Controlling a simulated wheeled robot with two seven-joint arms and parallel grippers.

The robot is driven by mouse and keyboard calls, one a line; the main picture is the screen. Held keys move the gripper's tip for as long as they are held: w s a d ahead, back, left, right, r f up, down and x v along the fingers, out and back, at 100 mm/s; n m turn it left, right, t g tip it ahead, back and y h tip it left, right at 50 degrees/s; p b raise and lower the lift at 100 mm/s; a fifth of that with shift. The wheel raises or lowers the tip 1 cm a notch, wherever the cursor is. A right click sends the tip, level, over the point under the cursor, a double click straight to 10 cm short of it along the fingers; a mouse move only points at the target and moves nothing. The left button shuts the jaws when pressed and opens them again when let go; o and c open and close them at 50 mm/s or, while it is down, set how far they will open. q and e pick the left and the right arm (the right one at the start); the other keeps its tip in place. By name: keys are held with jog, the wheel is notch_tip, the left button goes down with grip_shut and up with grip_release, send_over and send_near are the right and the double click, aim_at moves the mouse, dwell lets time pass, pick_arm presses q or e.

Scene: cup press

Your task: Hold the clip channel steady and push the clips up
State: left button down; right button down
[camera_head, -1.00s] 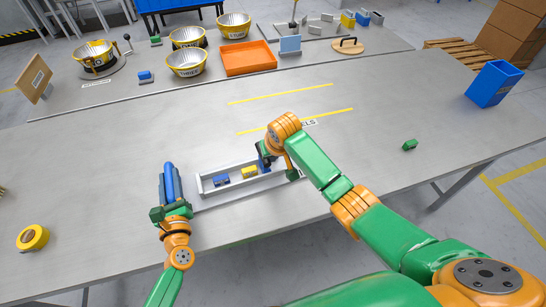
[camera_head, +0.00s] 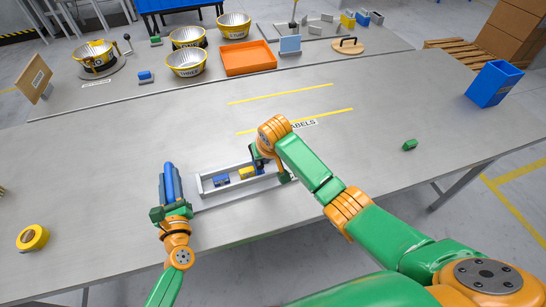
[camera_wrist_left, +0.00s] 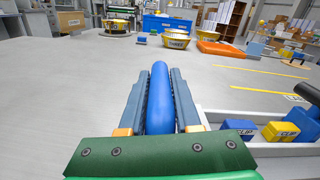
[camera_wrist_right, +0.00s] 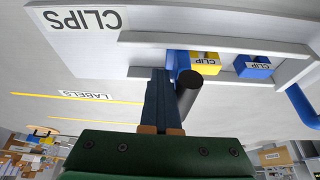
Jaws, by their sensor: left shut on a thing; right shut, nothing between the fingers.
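The clip channel (camera_head: 224,190), a pale open trough, lies on the table in front of me. A blue clip (camera_head: 221,180) and a yellow clip (camera_head: 246,173) sit in it, close together. My left gripper (camera_head: 169,176) is shut on the blue handle (camera_wrist_left: 159,100) at the channel's left end. My right gripper (camera_wrist_right: 158,76) is shut and empty at the channel, right of the yellow clip. In the right wrist view a dark cylinder (camera_wrist_right: 190,92) stands beside its fingers, with a blue piece (camera_wrist_right: 183,58) by the yellow clip. The fingertips partly hide that piece.
A yellow tape roll (camera_head: 32,238) lies at the front left. A small green block (camera_head: 410,144) and a blue bin (camera_head: 494,84) are on the right. Bowls (camera_head: 187,62) and an orange tray (camera_head: 248,58) stand behind. The table's middle is mostly clear.

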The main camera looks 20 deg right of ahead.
aim_at(253, 166)
pick_arm(q)
jog(key=shift+f, duration=0.15)
pick_arm(e)
jog(key=shift+s+a, duration=0.15)
jog(key=shift+a, duration=3)
dwell(0.5)
jog(key=shift+d, duration=0.1)
dwell(0.4)
jog(key=shift+d, duration=1.2)
jog(key=shift+r, duration=5)
pick_arm(q)
jog(key=c, duration=0.8)
grip_release()
jog(key=shift+o, duration=1.4)
jog(key=shift+w, duration=0.2)
pick_arm(e)
jog(key=shift+w+f, duration=0.15)
jog(key=shift+w, duration=0.1)
pick_arm(q)
jog(key=shift+s, duration=0.1)
